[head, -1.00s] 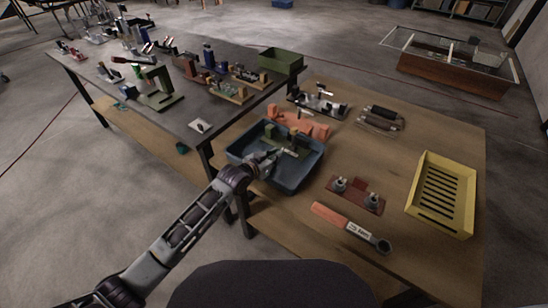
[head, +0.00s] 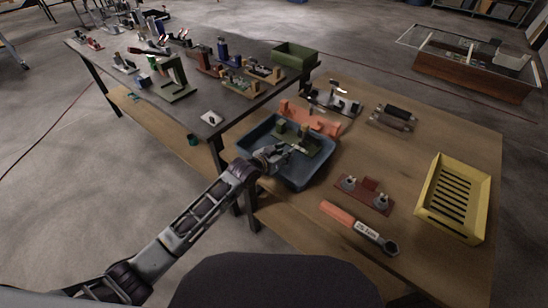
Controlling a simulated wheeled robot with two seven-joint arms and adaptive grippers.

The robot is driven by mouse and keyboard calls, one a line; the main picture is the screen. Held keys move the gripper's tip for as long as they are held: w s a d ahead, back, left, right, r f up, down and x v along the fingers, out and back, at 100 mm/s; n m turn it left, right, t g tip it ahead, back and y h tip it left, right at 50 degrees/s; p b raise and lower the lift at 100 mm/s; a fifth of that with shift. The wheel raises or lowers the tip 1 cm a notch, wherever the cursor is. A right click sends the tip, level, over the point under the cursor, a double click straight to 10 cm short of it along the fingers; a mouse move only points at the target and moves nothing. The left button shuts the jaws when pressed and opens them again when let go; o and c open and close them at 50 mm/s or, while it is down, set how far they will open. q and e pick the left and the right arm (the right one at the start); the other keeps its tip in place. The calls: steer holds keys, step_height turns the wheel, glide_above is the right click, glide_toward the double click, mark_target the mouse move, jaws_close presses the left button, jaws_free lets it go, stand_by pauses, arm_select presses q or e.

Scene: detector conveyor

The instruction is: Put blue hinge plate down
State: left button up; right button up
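My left gripper (head: 276,155) comes in from the left and hangs over the left part of a blue tray (head: 308,182). Its fingers are small and dark here, so I cannot tell whether they are open, shut or holding something. A green plate with upright blocks (head: 306,138) lies in the tray, just right of the fingertips; I cannot tell whether they touch. I cannot make out a blue hinge plate for certain. My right gripper is not in view.
An orange bracket (head: 318,122) stands behind the tray. A red-brown plate with two knobs (head: 364,192), an orange-handled wrench (head: 358,228) and a yellow slotted crate (head: 425,206) are to the right. A dark table (head: 215,98) with several fixtures stands at the left. Bare wood lies right of the tray.

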arm_select(q)
steer(key=shift+p+v, duration=0.3)
steer(key=shift+v, duration=5.65)
